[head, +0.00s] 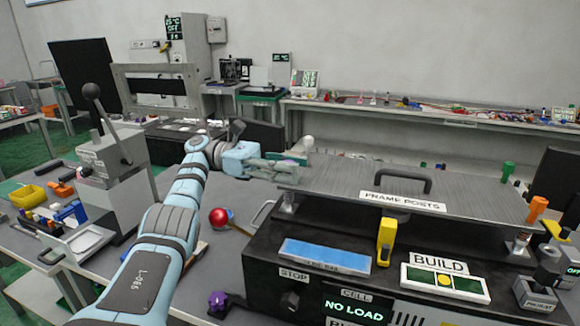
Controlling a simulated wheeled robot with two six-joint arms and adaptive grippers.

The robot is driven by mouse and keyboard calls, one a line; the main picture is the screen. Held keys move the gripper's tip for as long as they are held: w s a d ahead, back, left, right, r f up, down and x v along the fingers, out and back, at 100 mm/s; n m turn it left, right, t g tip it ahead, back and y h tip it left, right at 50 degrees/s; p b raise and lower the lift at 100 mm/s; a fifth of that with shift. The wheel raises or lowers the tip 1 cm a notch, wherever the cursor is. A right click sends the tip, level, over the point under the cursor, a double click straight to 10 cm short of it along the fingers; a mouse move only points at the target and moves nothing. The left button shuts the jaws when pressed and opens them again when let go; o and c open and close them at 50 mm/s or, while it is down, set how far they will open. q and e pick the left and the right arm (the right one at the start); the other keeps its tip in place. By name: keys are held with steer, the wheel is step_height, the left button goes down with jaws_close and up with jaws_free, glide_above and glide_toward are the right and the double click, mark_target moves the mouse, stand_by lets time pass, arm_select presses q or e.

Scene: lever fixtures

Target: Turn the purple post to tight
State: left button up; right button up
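The purple post (217,300) is a small lobed knob low in the view, at the front left corner of the black fixture. The fixture's lid plate carries a "FRAME POSTS" label (403,201). An orange post (537,208) and a green post (508,171) stand at its right side. A pale round knob (307,143) shows just beyond my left gripper (285,166). That gripper is above the fixture's far left side, well apart from the purple post. Its fingers are seen edge-on, so I cannot tell their opening. My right gripper is not in view.
A red ball knob (221,217) on a rod lies left of the fixture. A yellow lever (386,241) stands at the fixture's front, above a "NO LOAD" display (354,309). A grey lever box (112,158) and yellow bin (28,195) are at left.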

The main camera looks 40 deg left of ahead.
arm_select(q)
step_height(320, 180, up, 10)
steer(key=shift+r, duration=0.1)
stand_by(0.7)
